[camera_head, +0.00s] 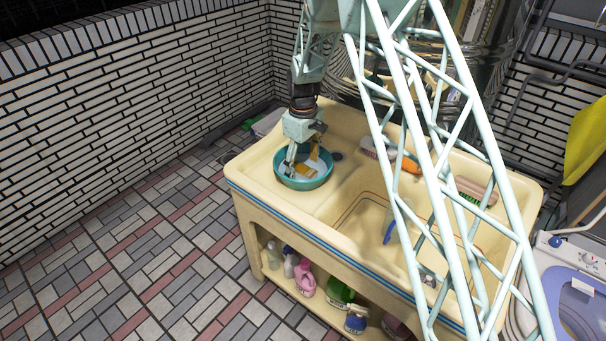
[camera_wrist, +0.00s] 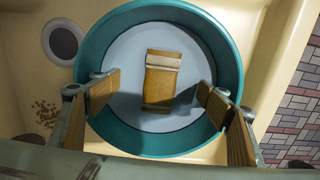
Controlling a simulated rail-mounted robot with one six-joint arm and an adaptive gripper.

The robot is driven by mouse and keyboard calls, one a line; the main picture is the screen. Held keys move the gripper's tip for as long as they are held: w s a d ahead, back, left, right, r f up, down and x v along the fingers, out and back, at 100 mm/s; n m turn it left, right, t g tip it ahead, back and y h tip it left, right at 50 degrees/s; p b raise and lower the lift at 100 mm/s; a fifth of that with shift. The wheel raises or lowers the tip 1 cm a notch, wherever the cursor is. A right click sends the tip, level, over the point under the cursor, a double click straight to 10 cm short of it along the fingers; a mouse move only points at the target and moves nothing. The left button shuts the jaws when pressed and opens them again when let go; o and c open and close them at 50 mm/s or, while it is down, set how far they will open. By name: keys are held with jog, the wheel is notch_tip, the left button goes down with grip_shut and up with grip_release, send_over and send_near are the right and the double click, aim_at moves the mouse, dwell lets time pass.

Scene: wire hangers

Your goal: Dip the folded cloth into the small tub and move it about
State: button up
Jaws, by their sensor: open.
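The folded cloth (camera_wrist: 161,84) is a small ochre bundle with a pale band near its far end. It lies inside the small round teal tub (camera_wrist: 232,62), near the middle of its pale blue-grey inside. The tub also shows in the head view (camera_head: 303,184), on the left part of the cream sink unit. My gripper (camera_wrist: 159,92) is open and points down over the tub. Its two wood-toned fingers stand left and right of the cloth, with a gap on each side. In the head view my gripper (camera_head: 302,160) partly hides the cloth.
A round drain (camera_wrist: 64,41) lies beside the tub. The sink basin (camera_head: 365,225) is to the right, with a blue-handled item (camera_head: 391,228) in it. An orange item (camera_head: 408,163) and a brush (camera_head: 470,191) lie along the back. Bottles (camera_head: 305,278) stand on the shelf below.

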jog(key=shift+r, duration=0.1)
notch_tip(320, 180, up, 12)
dwell(0.8)
jog(key=c, duration=0.5)
jog(key=shift+r, duration=0.15)
dwell(0.3)
jog(key=shift+r+p, duration=1.35)
jog(key=shift+r, duration=0.9)
